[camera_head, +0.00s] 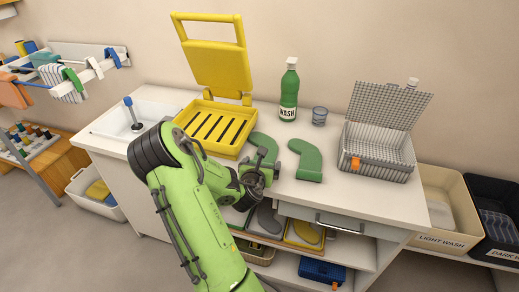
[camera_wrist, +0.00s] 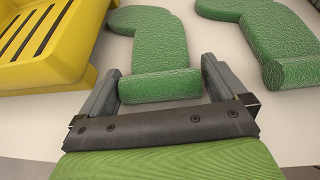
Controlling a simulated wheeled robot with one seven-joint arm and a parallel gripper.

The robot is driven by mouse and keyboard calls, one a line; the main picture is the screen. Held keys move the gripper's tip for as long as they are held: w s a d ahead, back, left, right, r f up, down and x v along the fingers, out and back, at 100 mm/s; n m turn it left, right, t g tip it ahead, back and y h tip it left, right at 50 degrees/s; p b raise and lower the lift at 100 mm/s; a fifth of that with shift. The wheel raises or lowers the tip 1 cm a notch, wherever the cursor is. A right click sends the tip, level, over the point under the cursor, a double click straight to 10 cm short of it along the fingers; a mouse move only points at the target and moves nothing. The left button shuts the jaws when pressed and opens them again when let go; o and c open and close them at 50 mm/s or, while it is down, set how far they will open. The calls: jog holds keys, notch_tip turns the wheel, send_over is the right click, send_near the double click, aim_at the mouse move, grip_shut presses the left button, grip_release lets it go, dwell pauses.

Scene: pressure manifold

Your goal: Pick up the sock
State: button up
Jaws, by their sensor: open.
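Two green, textured, sock-shaped pieces lie on the white counter, the left sock (camera_head: 264,144) beside the yellow press and the right sock (camera_head: 307,160) a little apart from it. In the wrist view the left sock (camera_wrist: 160,85) has its near end between the fingers, and the right sock (camera_wrist: 270,40) lies outside them to the right. My gripper (camera_head: 268,172) is open, its fingers (camera_wrist: 160,75) to either side of the left sock's near end. I cannot tell whether they touch it. In the head view my arm hides part of that end.
A yellow slatted press (camera_head: 214,125) with its lid up stands left of the socks. A green wash bottle (camera_head: 289,92), a small grey cup (camera_head: 319,116) and an open grey checkered case (camera_head: 378,148) are behind and right. Bare counter lies right of the right sock.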

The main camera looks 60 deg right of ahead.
jog(key=shift+s, duration=0.35)
jog(key=shift+c, duration=0.3)
jog(key=c, duration=0.7)
jog(key=shift+w+r, duration=0.15)
jog(key=shift+r, duration=0.05)
jog(key=shift+r+p, duration=0.15)
jog(key=shift+p, duration=0.25)
